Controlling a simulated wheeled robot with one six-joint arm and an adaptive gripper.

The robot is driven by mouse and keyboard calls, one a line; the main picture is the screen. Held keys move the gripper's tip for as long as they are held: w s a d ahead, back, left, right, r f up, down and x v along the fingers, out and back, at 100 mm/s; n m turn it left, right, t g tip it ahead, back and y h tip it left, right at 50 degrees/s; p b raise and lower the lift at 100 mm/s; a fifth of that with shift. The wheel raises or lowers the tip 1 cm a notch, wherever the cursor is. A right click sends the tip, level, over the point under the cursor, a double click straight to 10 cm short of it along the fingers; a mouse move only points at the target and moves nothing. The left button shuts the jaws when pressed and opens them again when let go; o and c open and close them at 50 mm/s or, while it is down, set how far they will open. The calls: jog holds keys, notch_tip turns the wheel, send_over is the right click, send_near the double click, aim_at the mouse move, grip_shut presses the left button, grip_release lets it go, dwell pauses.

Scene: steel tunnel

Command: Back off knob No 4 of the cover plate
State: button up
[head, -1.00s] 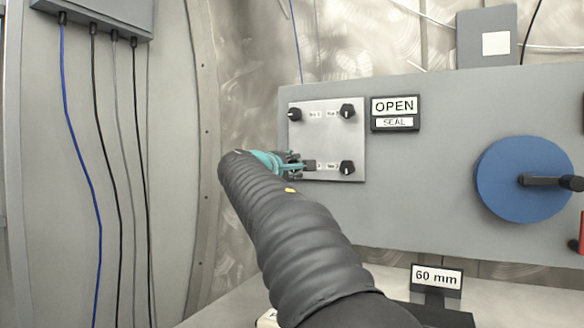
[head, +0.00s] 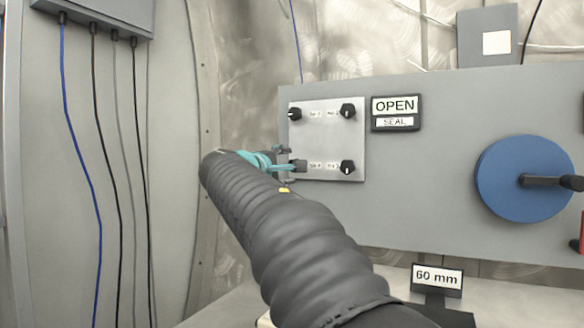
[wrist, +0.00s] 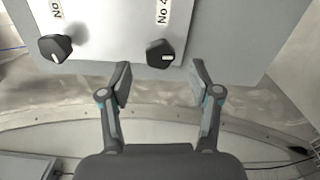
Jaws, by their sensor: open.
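The cover plate (head: 329,140) is a pale metal square with a dark knob at each corner. In the wrist view, knob No 4 (wrist: 160,52) is black with a white mark and stands beside its "No 4" label, at the edge of the plate (wrist: 112,35). My gripper (wrist: 160,78) is open and empty. Its two fingers stand apart on either side of the knob's line, with the knob just beyond the fingertips. In the head view, my gripper (head: 290,162) is at the plate's lower left corner and largely hides knob No 4.
Another knob (wrist: 55,48) sits left of No 4 in the wrist view. Right of the plate are an OPEN/SEAL sign (head: 395,113) and a blue wheel (head: 524,179) with a black handle. A 60 mm sign (head: 437,280) stands below. Cables (head: 100,180) hang at left.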

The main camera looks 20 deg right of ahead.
jog(key=v, duration=0.7)
jog(key=shift+s, duration=0.15)
jog(key=shift+a, duration=0.2)
